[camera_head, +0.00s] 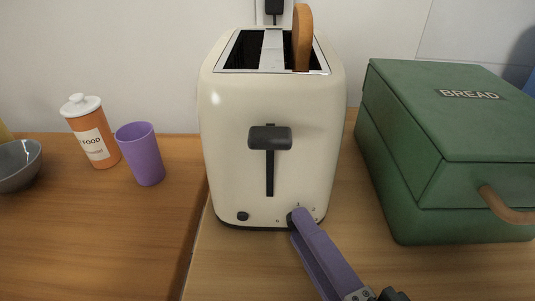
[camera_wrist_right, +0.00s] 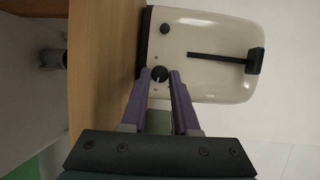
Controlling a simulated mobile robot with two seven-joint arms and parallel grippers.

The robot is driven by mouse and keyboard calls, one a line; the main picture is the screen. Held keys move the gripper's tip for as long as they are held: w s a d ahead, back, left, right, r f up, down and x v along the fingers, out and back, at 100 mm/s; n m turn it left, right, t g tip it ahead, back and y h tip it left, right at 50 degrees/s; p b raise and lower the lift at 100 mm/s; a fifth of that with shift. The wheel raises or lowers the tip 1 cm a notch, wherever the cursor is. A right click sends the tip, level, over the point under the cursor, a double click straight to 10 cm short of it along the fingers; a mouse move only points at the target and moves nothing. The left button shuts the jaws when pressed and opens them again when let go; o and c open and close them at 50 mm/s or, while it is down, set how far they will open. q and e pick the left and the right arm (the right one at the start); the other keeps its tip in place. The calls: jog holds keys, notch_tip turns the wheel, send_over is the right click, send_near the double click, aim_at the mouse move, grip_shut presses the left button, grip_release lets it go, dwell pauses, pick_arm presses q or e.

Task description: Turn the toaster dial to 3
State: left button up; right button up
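The cream toaster (camera_head: 225,115) stands upright on the counter in the head view, with a black lever (camera_head: 270,138) high in its front slot. Its small black dial (camera_wrist_right: 159,74) shows in the wrist view low on the front face, with small marks around it; I cannot read its setting. My right gripper (camera_wrist_right: 160,76) has its two purple fingers apart, one on each side of the dial, with no clear contact. In the head view the right gripper (camera_head: 297,215) partly hides the dial. My left gripper is not in view.
A slice of bread (camera_head: 302,38) sticks up from the toaster's right slot. A black button (camera_head: 243,216) is left of the dial. A green bread box (camera_head: 420,130) stands to the right. A purple cup (camera_head: 141,155), food jar (camera_head: 93,135) and grey bowl (camera_head: 18,168) stand left.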

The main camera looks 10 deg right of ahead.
jog(key=shift+o, duration=0.9)
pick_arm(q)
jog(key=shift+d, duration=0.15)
pick_arm(e)
jog(key=s+d, duration=0.1)
jog(key=s, duration=0.8)
jog(key=shift+s+d+r, duration=0.2)
jog(key=shift+s+r, duration=0.2)
